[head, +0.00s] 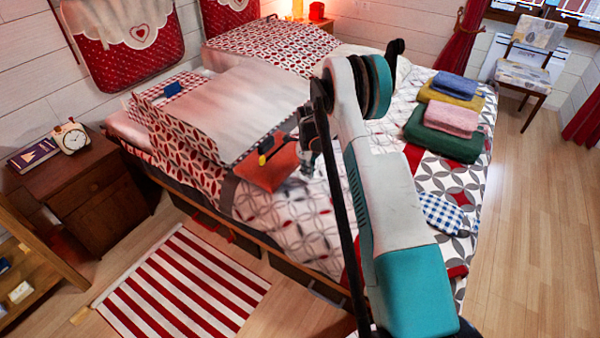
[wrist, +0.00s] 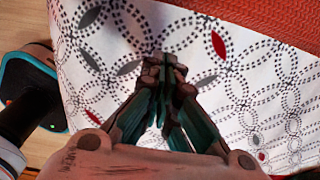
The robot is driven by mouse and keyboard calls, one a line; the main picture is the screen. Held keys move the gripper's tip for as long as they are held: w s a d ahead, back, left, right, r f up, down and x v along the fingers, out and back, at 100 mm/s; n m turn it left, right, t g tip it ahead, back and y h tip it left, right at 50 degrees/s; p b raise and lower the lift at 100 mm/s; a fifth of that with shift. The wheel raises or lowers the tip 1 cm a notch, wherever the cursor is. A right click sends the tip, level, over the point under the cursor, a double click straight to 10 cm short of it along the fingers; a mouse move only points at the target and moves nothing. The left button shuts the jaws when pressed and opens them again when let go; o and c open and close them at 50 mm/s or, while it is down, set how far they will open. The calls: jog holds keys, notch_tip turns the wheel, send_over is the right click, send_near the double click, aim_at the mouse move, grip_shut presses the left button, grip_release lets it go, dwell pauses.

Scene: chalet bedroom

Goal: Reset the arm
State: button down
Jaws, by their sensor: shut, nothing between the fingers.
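My gripper (wrist: 165,65) is shut and empty in the wrist view, its fingertips together over the white patterned bedspread (wrist: 90,50). In the head view my arm reaches up and over the bed, with my gripper (head: 312,165) partly hidden behind the arm. It hangs above the bedspread (head: 285,215), just right of a red-orange item (head: 268,170). I cannot tell whether the fingertips touch the bedspread.
Folded towels (head: 445,118) are stacked at the bed's right side, near a blue checked cloth (head: 440,213). A nightstand (head: 90,180) with a clock (head: 71,137) stands left. A striped rug (head: 185,285) lies in front. The floor at right (head: 545,220) is clear.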

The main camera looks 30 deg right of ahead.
jog(key=s+a+r+n+t+p, duration=0.1)
jog(key=s+a+r+n, duration=0.15)
jog(key=r, duration=0.95)
jog(key=s+a+r+n+t+p, duration=0.1)
jog(key=a+r+n+p, duration=0.2)
jog(key=r, duration=0.9)
jog(key=s+a+r+n+t+b, duration=0.1)
jog(key=s+a+r+n, duration=0.25)
jog(key=r, duration=0.25)
jog(key=s+a+r+n, duration=0.3)
jog(key=s+r+n, duration=0.1)
jog(key=r, duration=0.1)
jog(key=s+a+r+n+t, duration=0.1)
jog(key=s+a+r+n, duration=0.25)
jog(key=s, duration=0.25)
jog(key=s+a+r+n+t, duration=0.1)
jog(key=s+a+r+n, duration=0.15)
jog(key=s+n, duration=0.3)
jog(key=s+a+n+t, duration=0.2)
jog(key=s+n, duration=0.6)
jog(key=s, duration=0.5)
jog(key=shift+s+a+f, duration=0.25)
jog(key=shift+a+f, duration=0.2)
jog(key=shift+a, duration=0.4)
